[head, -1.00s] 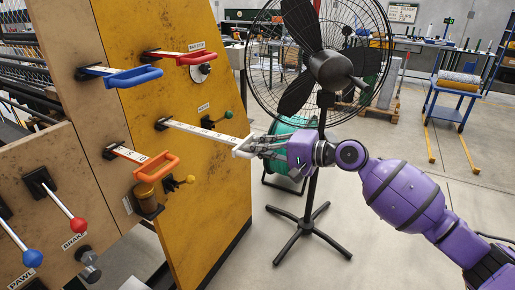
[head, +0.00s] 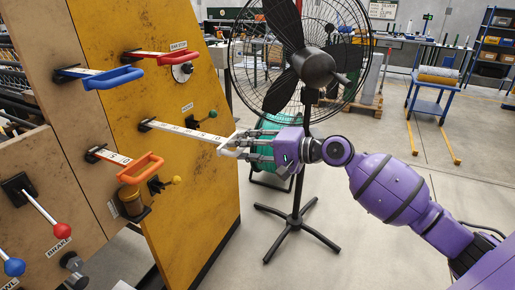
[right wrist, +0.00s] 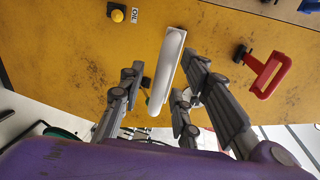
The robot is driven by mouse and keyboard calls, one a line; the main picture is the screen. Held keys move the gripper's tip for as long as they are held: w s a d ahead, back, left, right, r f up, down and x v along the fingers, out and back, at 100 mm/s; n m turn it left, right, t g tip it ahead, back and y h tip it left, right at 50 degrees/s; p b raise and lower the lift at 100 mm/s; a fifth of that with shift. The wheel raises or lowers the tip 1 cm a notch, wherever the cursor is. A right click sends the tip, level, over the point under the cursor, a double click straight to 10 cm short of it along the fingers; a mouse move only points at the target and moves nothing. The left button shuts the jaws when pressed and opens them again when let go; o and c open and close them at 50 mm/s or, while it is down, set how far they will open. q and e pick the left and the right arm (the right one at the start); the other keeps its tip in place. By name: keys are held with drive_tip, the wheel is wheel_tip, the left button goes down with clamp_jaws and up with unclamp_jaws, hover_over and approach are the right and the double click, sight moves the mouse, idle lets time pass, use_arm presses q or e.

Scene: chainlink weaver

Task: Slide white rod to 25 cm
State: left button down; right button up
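The white rod (head: 180,130) sticks out from the yellow panel toward the right, with dark markings along its top. Its white end handle (head: 229,150) sits among the fingers of my right gripper (head: 240,145). In the right wrist view the handle (right wrist: 168,70) lies between the spread fingers (right wrist: 160,88), with a gap on its left side; contact on the right side cannot be told. The right gripper looks open around the handle. The number at the panel edge is too small to read. My left gripper is not in view.
Blue (head: 115,77), red (head: 148,55) and orange (head: 143,168) handles stick out around the rod. A yellow knob (head: 175,180) and a green knob (head: 212,114) are on the yellow panel (head: 205,215). A black fan (head: 315,68) stands behind my right arm.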

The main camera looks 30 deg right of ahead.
drive_tip(key=v, duration=1.1)
drive_tip(key=shift+s+r, duration=0.15)
drive_tip(key=shift+s, duration=0.25)
